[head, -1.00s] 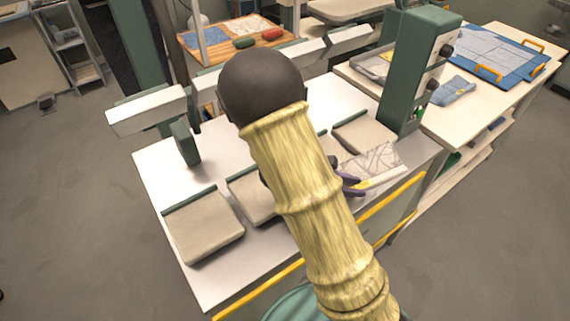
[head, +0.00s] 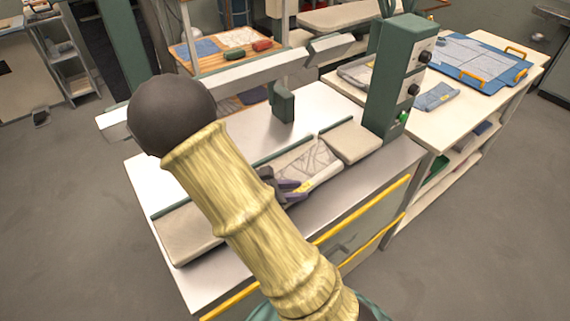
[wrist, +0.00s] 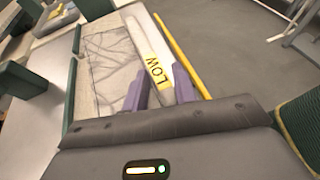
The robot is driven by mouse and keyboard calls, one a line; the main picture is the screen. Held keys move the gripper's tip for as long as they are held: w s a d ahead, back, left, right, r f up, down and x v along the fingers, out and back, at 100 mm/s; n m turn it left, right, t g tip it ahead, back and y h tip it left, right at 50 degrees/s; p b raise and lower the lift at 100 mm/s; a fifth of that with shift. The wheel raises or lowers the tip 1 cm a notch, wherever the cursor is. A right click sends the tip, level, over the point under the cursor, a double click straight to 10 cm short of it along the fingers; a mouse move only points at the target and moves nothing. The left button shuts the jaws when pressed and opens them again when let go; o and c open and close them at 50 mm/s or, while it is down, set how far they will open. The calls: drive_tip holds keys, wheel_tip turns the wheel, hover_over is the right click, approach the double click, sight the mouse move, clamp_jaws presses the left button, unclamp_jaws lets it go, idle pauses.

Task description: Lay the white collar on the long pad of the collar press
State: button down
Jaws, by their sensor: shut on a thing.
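The white collar (head: 322,177) is a white band with a yellow label and a pale, line-marked panel beside it. My gripper (head: 288,190) has purple fingers and is shut on the collar's near side. In the wrist view the collar (wrist: 139,38) shows between the fingers (wrist: 160,92), with the label reading LOW.
The press's overhead beam (head: 240,75) with a green block (head: 283,104) stands behind. A green control column (head: 396,80) rises at right. A yellow rail (head: 365,212) runs along the front.

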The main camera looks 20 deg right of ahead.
sight(282, 175)
drive_tip(key=shift+r, duration=0.1)
drive_tip(key=shift+w+r+p, duration=0.3)
drive_tip(key=shift+r+p, duration=0.2)
drive_tip(key=shift+p, duration=0.6)
drive_tip(key=w+r+p, duration=0.1)
drive_tip(key=p, duration=0.1)
drive_tip(key=r+p, duration=0.1)
drive_tip(key=p, duration=0.2)
drive_tip(key=shift+w+d+r+p, duration=0.1)
drive_tip(key=shift+w+p, duration=0.2)
drive_tip(key=shift+w, duration=0.05)
drive_tip(key=w+r+p, duration=0.1)
drive_tip(key=p, duration=0.2)
drive_tip(key=g+p, duration=0.1)
drive_tip(key=p, duration=0.3)
drive_tip(key=shift+w+d+r, duration=0.25)
drive_tip(key=shift+w+r, duration=0.1)
drive_tip(key=shift+r, duration=0.05)
drive_tip(key=p, duration=0.3)
drive_tip(key=shift+w+d+g+p, duration=0.25)
drive_tip(key=shift+g+p, duration=0.05)
drive_tip(key=shift+p, duration=0.05)
drive_tip(key=shift+f, duration=0.3)
